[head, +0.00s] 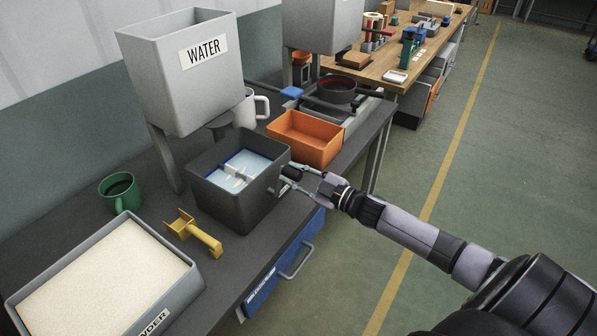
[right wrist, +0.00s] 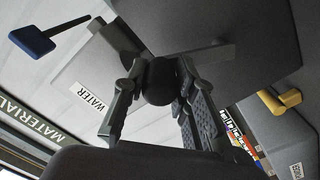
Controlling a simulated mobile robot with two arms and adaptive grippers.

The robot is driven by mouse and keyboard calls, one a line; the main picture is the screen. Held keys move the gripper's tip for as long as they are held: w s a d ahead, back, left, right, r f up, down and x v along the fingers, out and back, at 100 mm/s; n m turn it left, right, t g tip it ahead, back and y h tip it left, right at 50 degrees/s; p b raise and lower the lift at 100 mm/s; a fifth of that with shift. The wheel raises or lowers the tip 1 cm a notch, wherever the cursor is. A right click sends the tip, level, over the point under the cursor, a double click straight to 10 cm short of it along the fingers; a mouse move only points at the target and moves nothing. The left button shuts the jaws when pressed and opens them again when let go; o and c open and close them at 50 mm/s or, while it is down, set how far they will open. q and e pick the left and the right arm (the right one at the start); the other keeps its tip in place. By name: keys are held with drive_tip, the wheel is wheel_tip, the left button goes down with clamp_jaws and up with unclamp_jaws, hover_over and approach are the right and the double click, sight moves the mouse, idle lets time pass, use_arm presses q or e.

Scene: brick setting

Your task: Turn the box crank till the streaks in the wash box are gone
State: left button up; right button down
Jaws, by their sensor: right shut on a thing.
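The dark grey wash box (head: 225,201) stands on the bench below the WATER tank. Pale bluish-white contents (head: 247,167) show inside it, with darker blue along the edges and a light grey paddle part across the middle. The crank's dark knob (head: 291,173) sticks out at the box's right side. My right gripper (head: 299,178) is shut on this knob. In the right wrist view, the round black knob (right wrist: 160,82) sits between the two fingers. My left gripper is not in view.
The grey WATER tank (head: 183,81) stands behind the box, a white mug (head: 244,112) and an orange bin (head: 305,137) beyond it. A yellow scoop (head: 197,233), green mug (head: 120,192) and powder tray (head: 195,280) are nearer. A blue drawer (head: 262,290) is below; floor at right is clear.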

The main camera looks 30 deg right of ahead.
drive_tip(key=s+a+f+n+b, duration=0.1)
drive_tip(key=a+n, duration=0.3)
drive_tip(key=n, duration=0.4)
drive_tip(key=s+a+f+n+b, duration=0.1)
drive_tip(key=a+n+b, duration=0.3)
drive_tip(key=n, duration=0.4)
drive_tip(key=shift+s+a+f, duration=0.3)
drive_tip(key=shift+s+f, duration=0.05)
drive_tip(key=shift+s, duration=0.45)
drive_tip(key=c, duration=1.3)
unclamp_jaws()
drive_tip(key=shift+s, duration=0.1)
drive_tip(key=v, duration=1.1)
drive_tip(key=shift+s+d, duration=0.2)
drive_tip(key=shift+s, duration=0.15)
